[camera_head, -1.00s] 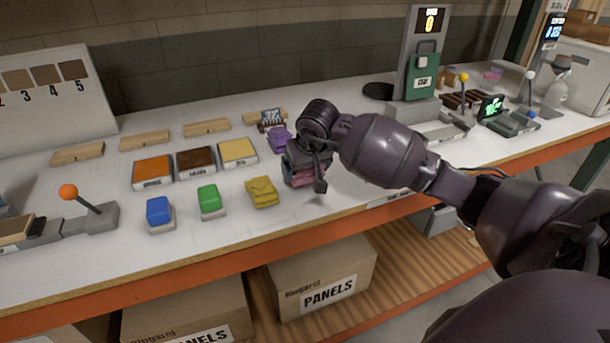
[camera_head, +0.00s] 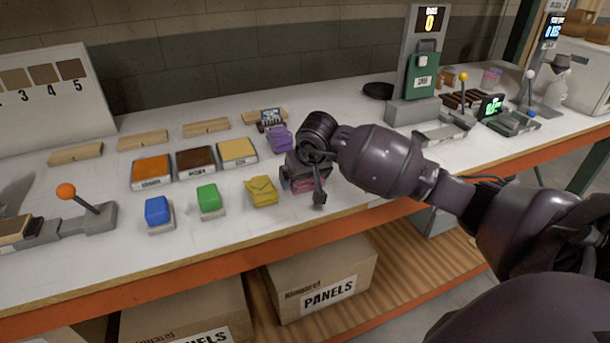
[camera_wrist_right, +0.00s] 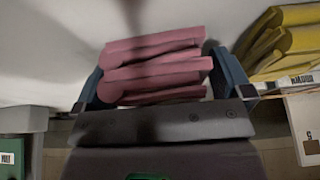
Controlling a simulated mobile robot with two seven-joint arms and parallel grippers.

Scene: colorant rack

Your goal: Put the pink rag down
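The pink rag (camera_wrist_right: 155,70) is a folded stack between the two blue fingers of my right gripper (camera_wrist_right: 160,85) in the right wrist view, with both fingers against its sides. In the head view the right gripper (camera_head: 303,180) is low over the white table, right of the yellow rag (camera_head: 261,190). Only a small part of the pink rag (camera_head: 302,188) shows below it there. I cannot tell whether the rag touches the table. My left gripper is not in view.
A purple rag (camera_head: 280,139) lies just behind the gripper. Orange (camera_head: 152,171), brown (camera_head: 196,161) and yellow (camera_head: 237,151) trays lie behind. The table's orange front edge (camera_head: 220,259) is close.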

